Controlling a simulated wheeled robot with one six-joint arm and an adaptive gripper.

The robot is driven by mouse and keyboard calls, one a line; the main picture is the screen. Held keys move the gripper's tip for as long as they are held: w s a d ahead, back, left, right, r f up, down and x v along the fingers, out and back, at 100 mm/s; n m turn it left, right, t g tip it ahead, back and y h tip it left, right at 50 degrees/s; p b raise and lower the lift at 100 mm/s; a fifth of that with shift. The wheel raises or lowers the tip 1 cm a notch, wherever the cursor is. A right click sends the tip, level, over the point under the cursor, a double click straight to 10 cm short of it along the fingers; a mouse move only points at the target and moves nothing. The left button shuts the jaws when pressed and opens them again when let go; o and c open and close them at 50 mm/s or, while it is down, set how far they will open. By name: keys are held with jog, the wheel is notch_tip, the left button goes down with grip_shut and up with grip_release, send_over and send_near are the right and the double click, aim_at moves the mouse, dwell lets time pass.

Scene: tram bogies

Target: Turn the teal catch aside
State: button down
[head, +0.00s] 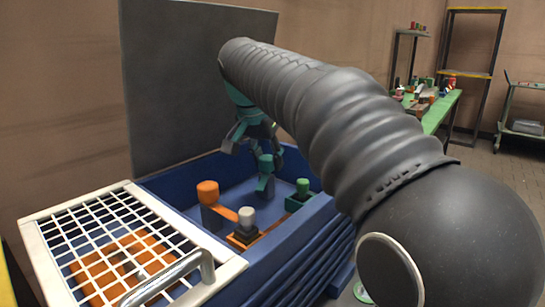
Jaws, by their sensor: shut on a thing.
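The teal catch (265,184) stands inside the blue open box, towards its back right. Only its upright part shows clearly; its foot is hard to make out. My gripper (264,155) reaches down from above and is shut on the top of the teal catch. My dark ribbed arm crosses the picture and hides part of the box's right side. The gripper's own teal and dark parts make the edge between finger and catch hard to see.
A white grid cover (60,222) with a handle lies at left. A dark panel (180,90) rises behind. A green table (440,110) stands farther right.

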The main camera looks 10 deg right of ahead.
jog(key=c, duration=0.7)
grip_release()
jog(key=shift+v, duration=6)
